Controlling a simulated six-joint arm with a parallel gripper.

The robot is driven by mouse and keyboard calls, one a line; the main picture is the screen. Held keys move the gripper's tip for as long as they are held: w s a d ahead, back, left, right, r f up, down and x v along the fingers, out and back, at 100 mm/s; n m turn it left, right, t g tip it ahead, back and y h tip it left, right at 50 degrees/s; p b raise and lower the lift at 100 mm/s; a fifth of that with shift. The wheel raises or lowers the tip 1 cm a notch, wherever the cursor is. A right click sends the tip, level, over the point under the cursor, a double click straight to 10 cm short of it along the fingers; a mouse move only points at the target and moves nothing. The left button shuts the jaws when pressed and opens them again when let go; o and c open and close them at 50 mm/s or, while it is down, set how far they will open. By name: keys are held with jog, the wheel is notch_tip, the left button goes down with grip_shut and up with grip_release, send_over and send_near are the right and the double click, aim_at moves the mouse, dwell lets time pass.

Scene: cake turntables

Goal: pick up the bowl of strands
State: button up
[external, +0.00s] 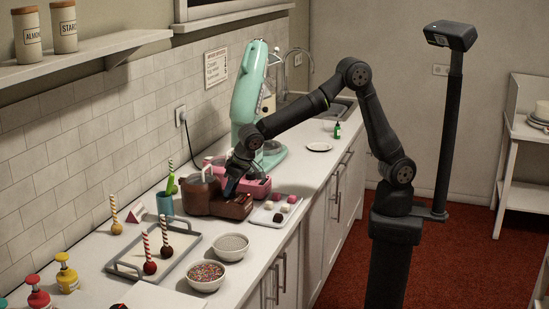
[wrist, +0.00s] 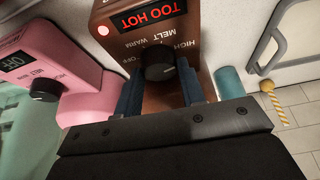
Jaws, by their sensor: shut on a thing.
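A white bowl of many-coloured strands (external: 207,275) stands on the counter's front part, lower middle of the external view. My gripper (external: 231,188) is well away from it, up at the brown melting pot (external: 201,194). In the wrist view my gripper's blue fingers (wrist: 158,78) are on both sides of the pot's dark round knob (wrist: 157,62), shut on it. The pot's display (wrist: 141,14) reads "TOO HOT". The bowl is not in the wrist view.
A second bowl with pale contents (external: 232,243) stands just behind the strands bowl. A tray (external: 122,267) with cake pops is left of it. A pink pot (wrist: 60,75), a tray of coloured pieces (external: 262,215) and a teal cup (external: 164,204) are near my gripper.

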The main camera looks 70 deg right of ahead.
notch_tip(320, 180, up, 17)
jog(key=a, duration=0.2)
jog(key=s+a+n+y, duration=0.1)
jog(key=s+a+n, duration=0.5)
jog(key=a, duration=0.5)
jog(key=s+a+n+g+y, duration=0.15)
jog(key=s+a+n, duration=0.25)
jog(key=s+a, duration=0.5)
jog(key=s+a+n+y, duration=0.2)
jog(key=s+a+n, duration=0.3)
jog(key=a, duration=0.8)
send_near(206, 278)
jog(key=s+a, duration=0.3)
jog(key=s, duration=0.1)
jog(key=shift+n+h, duration=0.25)
jog(key=shift+n, duration=0.15)
jog(key=x, duration=0.5)
jog(key=shift+s+d+f, duration=0.1)
jog(key=shift+s+f, duration=0.15)
